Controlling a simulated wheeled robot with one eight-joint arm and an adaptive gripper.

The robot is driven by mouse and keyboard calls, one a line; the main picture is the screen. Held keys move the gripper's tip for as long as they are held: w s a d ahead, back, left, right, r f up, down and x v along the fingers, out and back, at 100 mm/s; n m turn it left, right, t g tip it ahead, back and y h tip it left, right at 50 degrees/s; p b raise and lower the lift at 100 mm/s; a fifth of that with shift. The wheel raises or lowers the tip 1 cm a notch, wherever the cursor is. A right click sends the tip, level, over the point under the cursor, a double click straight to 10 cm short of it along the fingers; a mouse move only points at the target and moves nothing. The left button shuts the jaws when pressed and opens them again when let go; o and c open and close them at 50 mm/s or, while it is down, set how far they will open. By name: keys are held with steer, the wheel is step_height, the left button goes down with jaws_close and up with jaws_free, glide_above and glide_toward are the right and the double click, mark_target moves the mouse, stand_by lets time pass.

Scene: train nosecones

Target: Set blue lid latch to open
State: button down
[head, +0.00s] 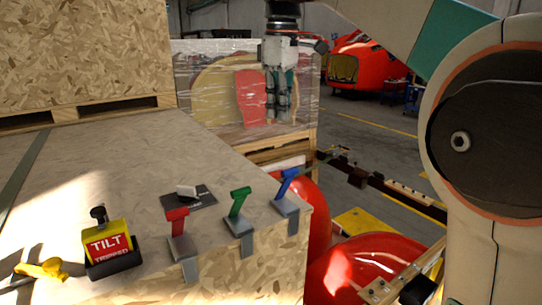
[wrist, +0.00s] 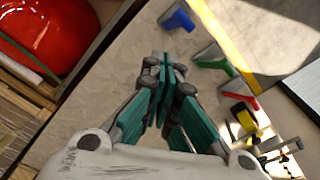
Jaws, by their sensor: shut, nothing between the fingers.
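The blue lid latch (head: 287,183) is a small lever on a grey metal bracket at the right front corner of the wooden crate lid (head: 120,165). Its blue handle leans up and to the right in the head view. In the wrist view the blue latch (wrist: 180,18) lies at the top, ahead and to the right of my fingertips. My gripper (head: 280,113) hangs above and beyond the latch in the head view, pointing down. It is shut and empty, and its teal fingers (wrist: 164,66) meet in the wrist view. It is apart from the latch.
A green latch (head: 238,203) and a red latch (head: 178,220) stand left of the blue one along the same edge. A yellow tilt indicator (head: 108,242) and a yellow object (head: 42,270) sit further left. Red nosecones (head: 365,270) are beyond the crate's right side.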

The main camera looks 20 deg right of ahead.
steer(key=w+m, duration=0.2)
steer(key=m, duration=0.5)
steer(key=p, duration=0.2)
glide_above(284, 184)
steer(key=w, duration=0.3)
step_height(284, 184, down, 11)
steer(key=shift+w, duration=0.25)
steer(key=shift+s+b, duration=0.15)
steer(key=shift+b, duration=0.15)
